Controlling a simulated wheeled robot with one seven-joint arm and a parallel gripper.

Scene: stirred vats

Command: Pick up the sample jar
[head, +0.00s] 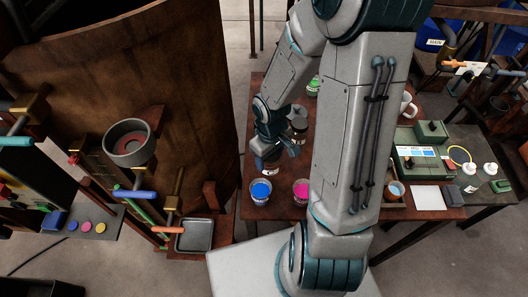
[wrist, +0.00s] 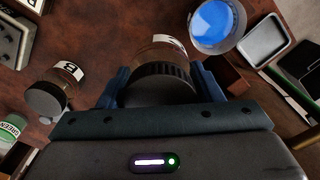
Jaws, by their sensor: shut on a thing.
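A clear jar with a black ridged lid (wrist: 158,84) and a white label is between my gripper's jaws in the wrist view. My gripper (wrist: 160,92) is shut on this jar near its lid. In the head view my gripper (head: 279,147) is low over the brown table, and the held jar (head: 268,166) shows partly below it. Whether the jar's base touches the table is hidden. A second black-lidded jar (wrist: 45,98) with a label stands apart at the left in the wrist view. It also shows beside my gripper in the head view (head: 299,124).
A cup of blue paint (head: 261,191) stands close to the held jar, with a pink one (head: 301,189) to its right. A green-labelled bottle (wrist: 12,131) is at the wrist view's left. A large brown vat (head: 150,70) rises left of the table. A grey tray (head: 194,236) is lower left.

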